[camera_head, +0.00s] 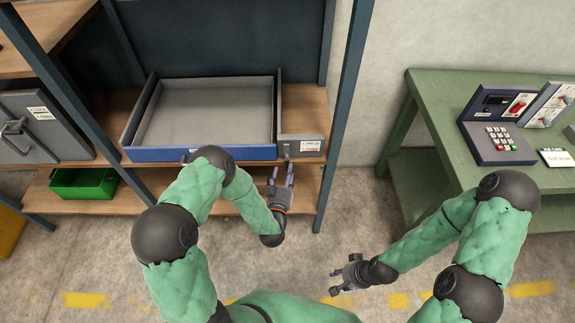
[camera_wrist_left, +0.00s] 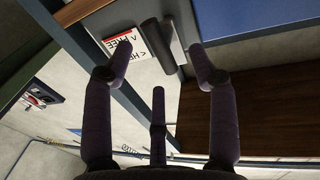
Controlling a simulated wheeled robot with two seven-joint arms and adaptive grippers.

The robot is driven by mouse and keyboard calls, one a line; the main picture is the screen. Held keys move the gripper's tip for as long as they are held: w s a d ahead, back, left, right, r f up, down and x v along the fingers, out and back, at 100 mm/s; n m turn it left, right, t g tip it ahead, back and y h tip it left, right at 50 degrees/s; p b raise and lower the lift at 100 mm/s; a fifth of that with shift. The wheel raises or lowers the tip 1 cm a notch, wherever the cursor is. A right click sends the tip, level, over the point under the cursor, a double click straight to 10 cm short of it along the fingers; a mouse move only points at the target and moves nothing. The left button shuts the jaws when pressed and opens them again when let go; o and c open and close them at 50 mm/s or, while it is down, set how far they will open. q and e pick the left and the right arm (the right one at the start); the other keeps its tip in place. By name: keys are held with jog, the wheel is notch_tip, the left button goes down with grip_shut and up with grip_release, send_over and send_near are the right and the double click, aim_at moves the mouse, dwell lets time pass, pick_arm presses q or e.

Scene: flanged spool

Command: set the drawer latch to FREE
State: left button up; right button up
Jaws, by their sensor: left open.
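The drawer latch is a dark lever (camera_wrist_left: 160,46) on a light plate, beside a white and red label (camera_wrist_left: 134,42) with the word FREE and a second word partly hidden. In the head view the latch plate (camera_head: 302,139) is at the right of the drawer. My left gripper (camera_head: 281,176) is open just in front of and below the plate. In the left wrist view the lever lies between the spread fingertips (camera_wrist_left: 160,55), with no clear contact. The drawer (camera_head: 205,153) has a blue front and an empty grey inside. My right gripper (camera_head: 345,274) hangs over the floor, apart from everything.
A dark shelf post (camera_head: 340,110) stands right of the latch. A green bin (camera_head: 85,183) sits on the lower shelf. A grey cabinet (camera_head: 40,125) is at left. A green table (camera_head: 430,100) with a keypad box (camera_head: 497,143) is at right. Floor between is clear.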

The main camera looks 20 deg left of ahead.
aim_at(287, 166)
pick_arm(q)
jog(key=shift+w+a+b, duration=0.2)
jog(key=shift+w+b, duration=0.1)
jog(key=shift+w, duration=2.05)
